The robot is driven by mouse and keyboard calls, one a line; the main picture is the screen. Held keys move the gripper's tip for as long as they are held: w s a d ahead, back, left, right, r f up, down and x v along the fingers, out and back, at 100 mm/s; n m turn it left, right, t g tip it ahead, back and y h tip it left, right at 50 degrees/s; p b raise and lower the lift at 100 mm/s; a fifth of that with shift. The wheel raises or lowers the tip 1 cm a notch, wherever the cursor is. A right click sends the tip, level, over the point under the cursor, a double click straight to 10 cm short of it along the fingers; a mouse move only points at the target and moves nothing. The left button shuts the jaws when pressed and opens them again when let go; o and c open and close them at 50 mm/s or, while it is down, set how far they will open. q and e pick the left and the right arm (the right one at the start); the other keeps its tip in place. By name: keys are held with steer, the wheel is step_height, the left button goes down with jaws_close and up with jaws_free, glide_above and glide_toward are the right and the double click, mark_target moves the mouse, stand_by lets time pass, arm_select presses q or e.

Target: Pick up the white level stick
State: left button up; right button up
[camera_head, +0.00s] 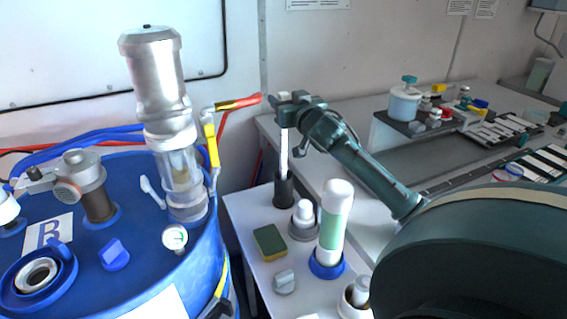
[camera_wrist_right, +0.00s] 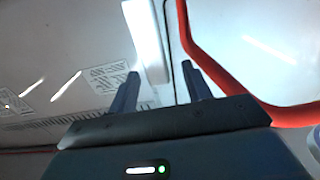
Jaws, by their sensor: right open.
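The white level stick (camera_head: 284,152) stands upright in a black cylindrical holder (camera_head: 283,190) on the small white table. My right gripper (camera_head: 284,103) is at the stick's upper end, its jaws open; a light tip shows just above them. In the right wrist view the stick (camera_wrist_right: 146,40) is a pale bar behind the gap between the two fingers of my right gripper (camera_wrist_right: 160,72), nearer the left finger. I cannot tell whether either finger touches it. My left gripper is not in view.
A blue drum (camera_head: 135,235) with a metal pump (camera_head: 160,90) stands at left. The white table also holds a green-white cylinder (camera_head: 334,225), a sponge (camera_head: 270,242) and small fittings. A grey bench (camera_head: 430,155) with a tray of bottles is behind my right arm.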

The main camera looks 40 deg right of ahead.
mark_target(280, 93)
steer(key=shift+p+x, duration=0.45)
steer(key=shift+x, duration=1.5)
steer(key=shift+c, duration=0.2)
jaws_close()
steer(key=shift+r, duration=0.1)
